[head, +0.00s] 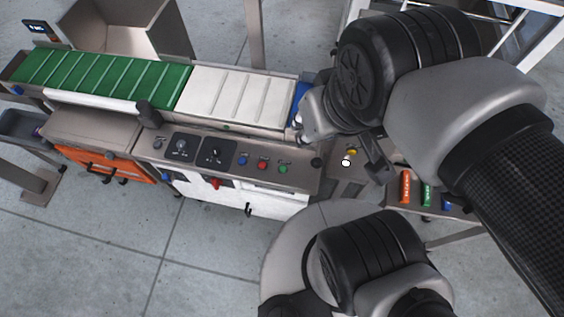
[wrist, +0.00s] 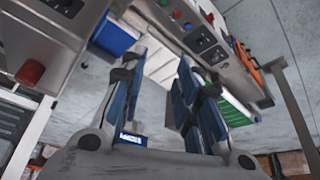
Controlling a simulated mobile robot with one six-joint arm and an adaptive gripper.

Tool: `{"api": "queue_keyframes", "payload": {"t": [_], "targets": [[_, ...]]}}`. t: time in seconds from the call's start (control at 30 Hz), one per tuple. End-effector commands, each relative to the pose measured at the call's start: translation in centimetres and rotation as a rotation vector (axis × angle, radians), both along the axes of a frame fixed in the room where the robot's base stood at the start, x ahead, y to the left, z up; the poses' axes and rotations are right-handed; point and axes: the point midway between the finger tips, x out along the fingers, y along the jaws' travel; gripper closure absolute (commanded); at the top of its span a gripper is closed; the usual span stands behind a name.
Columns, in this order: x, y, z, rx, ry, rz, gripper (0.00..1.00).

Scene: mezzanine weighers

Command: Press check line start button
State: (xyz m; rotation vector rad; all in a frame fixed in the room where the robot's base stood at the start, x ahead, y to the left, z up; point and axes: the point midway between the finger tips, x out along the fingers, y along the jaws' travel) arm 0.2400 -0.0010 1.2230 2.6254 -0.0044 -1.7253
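A grey control panel (head: 229,163) on the front of the conveyor carries a blue button (head: 243,160), a red button (head: 262,165) and a green button (head: 283,169) in a row. Their labels are too small to read, so I cannot tell which is the check line start. Right of it, a smaller panel bears a white button (head: 346,161) and a yellow one (head: 351,152). My gripper (wrist: 160,62) is open and empty, its two fingers apart. In the head view it hangs right of the conveyor's end, partly hidden by my arm.
The conveyor has a green belt (head: 100,79) and a white belt (head: 235,94). A blue bin (wrist: 115,36) is near my fingers. A red mushroom button (wrist: 30,72) shows at left in the wrist view.

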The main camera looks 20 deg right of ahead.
Motion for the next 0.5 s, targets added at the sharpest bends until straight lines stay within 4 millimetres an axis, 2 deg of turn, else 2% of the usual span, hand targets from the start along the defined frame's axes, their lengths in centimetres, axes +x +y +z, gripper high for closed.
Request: {"api": "queue_keyframes", "payload": {"t": [0.4, 0.5], "targets": [[0.0, 0.0, 0.0, 0.0, 0.0, 0.0, 1.0], [0.0, 0.0, 0.0, 0.0, 0.0, 0.0, 1.0]]}}
